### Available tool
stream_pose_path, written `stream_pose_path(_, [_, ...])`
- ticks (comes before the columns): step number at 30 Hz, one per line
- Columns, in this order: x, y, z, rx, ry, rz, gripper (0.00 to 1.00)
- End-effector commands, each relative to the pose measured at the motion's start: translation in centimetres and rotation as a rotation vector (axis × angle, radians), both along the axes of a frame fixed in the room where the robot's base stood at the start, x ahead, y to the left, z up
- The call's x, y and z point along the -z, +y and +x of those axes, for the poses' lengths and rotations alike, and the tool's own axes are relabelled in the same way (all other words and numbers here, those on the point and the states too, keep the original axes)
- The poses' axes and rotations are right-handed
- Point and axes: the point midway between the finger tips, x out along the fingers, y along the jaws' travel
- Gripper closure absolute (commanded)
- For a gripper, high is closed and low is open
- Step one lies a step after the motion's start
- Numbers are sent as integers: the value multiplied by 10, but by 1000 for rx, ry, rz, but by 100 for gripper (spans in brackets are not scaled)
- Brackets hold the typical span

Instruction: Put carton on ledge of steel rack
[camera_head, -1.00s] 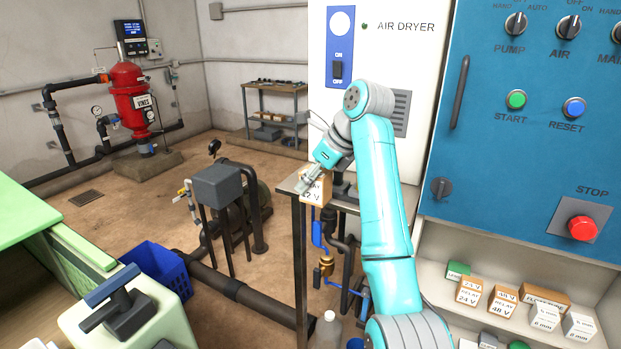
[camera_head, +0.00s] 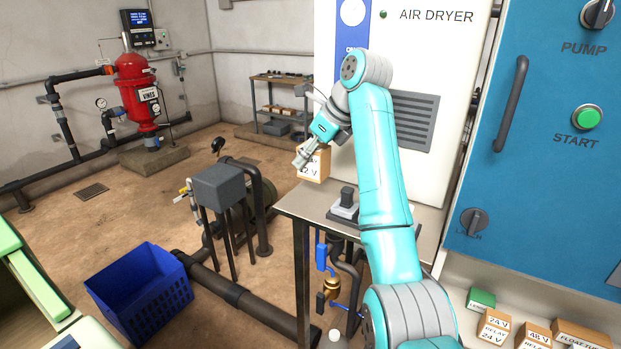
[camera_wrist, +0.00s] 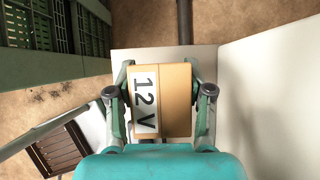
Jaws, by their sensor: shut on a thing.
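The carton (camera_head: 314,164) is a small tan box with a white label reading 12 V. My gripper (camera_head: 306,155) is shut on it and holds it up near the left edge of the steel table by the air dryer. In the wrist view the carton (camera_wrist: 162,98) sits between the two fingers, its label on the left side. A steel rack (camera_head: 279,78) with shelves stands against the back wall, well beyond the gripper. Several small dark items lie on its top, and a grey box sits on a lower level.
The steel table (camera_head: 305,205) bears a small dark-and-grey device (camera_head: 345,205). A blue crate (camera_head: 140,295), a grey box on legs (camera_head: 217,185) and black floor pipes (camera_head: 250,305) stand between me and the rack. Open brown floor (camera_head: 125,215) lies at left centre.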

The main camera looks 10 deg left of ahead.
Motion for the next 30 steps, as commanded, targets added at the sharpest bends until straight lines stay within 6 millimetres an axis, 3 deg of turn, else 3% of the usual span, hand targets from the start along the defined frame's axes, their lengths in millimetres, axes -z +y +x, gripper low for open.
stream_pose_path(15, [52,0,0,1,-1,0,87])
stream_pose_path(26, [56,0,0,1,-1,0,87])
stream_pose_path(27, [56,0,0,1,-1,0,44])
stream_pose_path(30, [56,0,0,1,-1,0,24])
